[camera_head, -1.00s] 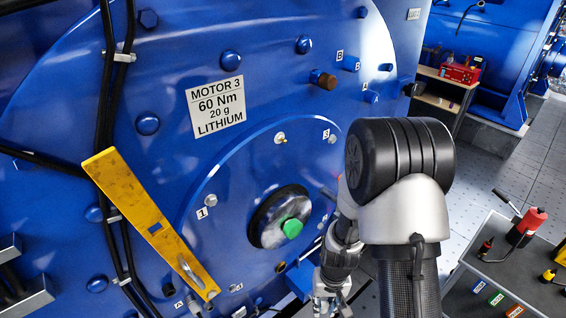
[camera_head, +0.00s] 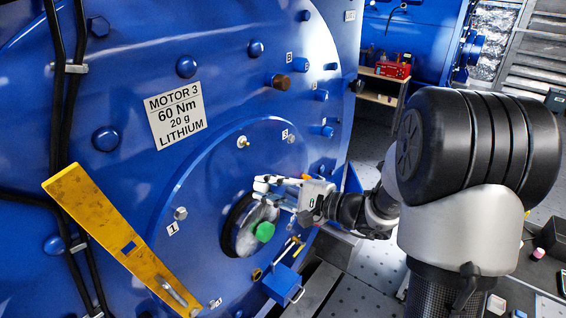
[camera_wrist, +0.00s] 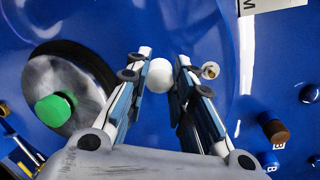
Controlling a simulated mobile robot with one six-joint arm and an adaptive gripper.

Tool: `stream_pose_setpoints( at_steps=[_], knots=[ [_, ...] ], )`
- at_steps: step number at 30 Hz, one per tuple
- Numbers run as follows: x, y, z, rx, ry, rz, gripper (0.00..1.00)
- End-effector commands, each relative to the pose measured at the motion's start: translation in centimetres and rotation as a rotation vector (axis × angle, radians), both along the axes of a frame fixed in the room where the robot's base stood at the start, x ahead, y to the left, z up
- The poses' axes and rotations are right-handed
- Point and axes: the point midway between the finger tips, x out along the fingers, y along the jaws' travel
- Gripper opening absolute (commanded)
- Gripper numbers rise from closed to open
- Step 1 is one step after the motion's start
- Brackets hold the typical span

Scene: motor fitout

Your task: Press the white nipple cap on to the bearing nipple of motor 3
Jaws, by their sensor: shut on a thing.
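The white nipple cap (camera_wrist: 159,75) shows as a round white shape between my gripper's fingertips (camera_wrist: 160,78) in the wrist view. My gripper is shut on it. In the head view my gripper (camera_head: 268,187) is in front of the motor 3 end face, just above the green-capped shaft end (camera_head: 264,232); the cap cannot be made out there. A small brass-tipped nipple (camera_head: 243,141) stands on the round bearing cover (camera_head: 200,190), above my gripper. It appears in the wrist view (camera_wrist: 210,70) just right of the fingertips, apart from the cap.
A yellow bracket (camera_head: 120,235) leans across the motor's lower left. A blue tool holder (camera_head: 283,283) hangs below the shaft. Bolts and a brown plug (camera_head: 278,82) stick out from the face. A shelf with a red box (camera_head: 392,69) stands behind.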

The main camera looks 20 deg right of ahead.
Motion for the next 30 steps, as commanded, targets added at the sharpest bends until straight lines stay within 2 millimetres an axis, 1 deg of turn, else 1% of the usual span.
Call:
stream_pose_setpoints(
  at_steps=[1,3,6,9,18,27,30],
  knots=[
    [0.6,-1.1,1.8,0.017,-0.027,-0.038,0.13],
    [1.1,-2.2,3.8,0.039,-0.051,-0.080,0.13],
    [1.5,-3.3,5.5,0.059,-0.071,-0.119,0.13],
    [1.7,-3.8,6.3,0.069,-0.079,-0.138,0.13],
    [1.7,-3.9,6.4,0.070,-0.079,-0.141,0.13],
    [1.6,-4.0,6.0,0.035,-0.107,-0.142,0.13],
    [2.6,-3.2,6.2,0.038,-0.103,-0.139,0.13]
  ],
)
